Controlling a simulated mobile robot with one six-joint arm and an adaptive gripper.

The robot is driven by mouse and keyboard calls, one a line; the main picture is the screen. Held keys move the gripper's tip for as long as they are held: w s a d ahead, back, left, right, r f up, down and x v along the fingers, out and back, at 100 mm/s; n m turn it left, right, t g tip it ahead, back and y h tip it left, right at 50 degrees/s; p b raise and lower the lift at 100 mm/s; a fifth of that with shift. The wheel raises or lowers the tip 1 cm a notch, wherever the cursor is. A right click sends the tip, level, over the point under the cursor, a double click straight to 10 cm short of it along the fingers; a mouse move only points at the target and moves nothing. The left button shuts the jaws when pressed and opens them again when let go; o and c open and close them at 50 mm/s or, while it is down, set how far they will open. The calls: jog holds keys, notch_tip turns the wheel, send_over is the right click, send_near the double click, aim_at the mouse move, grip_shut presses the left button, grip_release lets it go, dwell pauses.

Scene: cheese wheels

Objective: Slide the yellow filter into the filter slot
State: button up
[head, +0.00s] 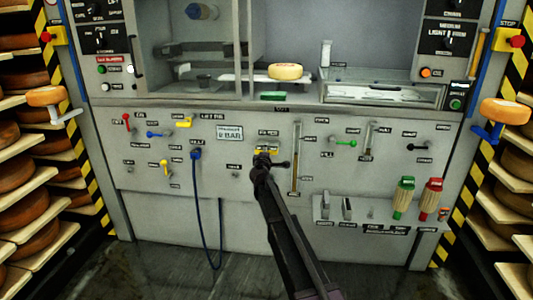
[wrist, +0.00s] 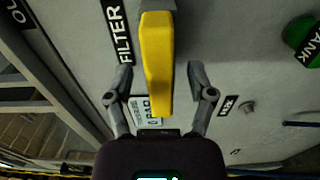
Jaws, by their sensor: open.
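The yellow filter (wrist: 157,62) is a long yellow block in the wrist view, with its upper end against a grey part of the panel. I cannot tell how deep it sits in the slot, which is hidden behind it. My gripper (wrist: 161,82) is open, with one finger on each side of the filter and a visible gap to both. In the head view my gripper (head: 270,161) is in front of the middle of the panel, and a bit of the yellow filter (head: 263,149) shows just above it. A black FILTER label (wrist: 118,30) is left of the filter.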

jog(key=s, duration=1.2)
jog(key=shift+a, duration=0.2)
dwell(0.7)
jog(key=s+d+f+m+g+h, duration=0.25)
jog(key=s+d+f+m, duration=0.2)
jog(key=d, duration=0.35)
jog(key=s+d+f+m+g+h, duration=0.1)
jog(key=s+d+f+m+g, duration=0.3)
jog(key=d, duration=0.4)
jog(key=s+d+f+m+g+h, duration=0.25)
jog(key=s+d+m, duration=0.2)
jog(key=d, duration=0.35)
jog(key=s+d+f+m+g+y, duration=0.1)
jog(key=s+f+m+g+y, duration=0.15)
jog(key=s, duration=0.55)
jog(key=s+d+f+m+g+y+p, duration=0.15)
jog(key=s+g, duration=0.25)
jog(key=s, duration=0.4)
jog(key=s+d+f+m+g+y+b, duration=0.1)
jog(key=s+f+g+y, duration=0.2)
jog(key=s, duration=0.4)
notch_tip(320, 180, up, 34)
jog(key=p, duration=3.3)
jog(key=shift+f, duration=0.25)
jog(key=shift+s+t, duration=0.1)
jog(key=shift+t, duration=0.15)
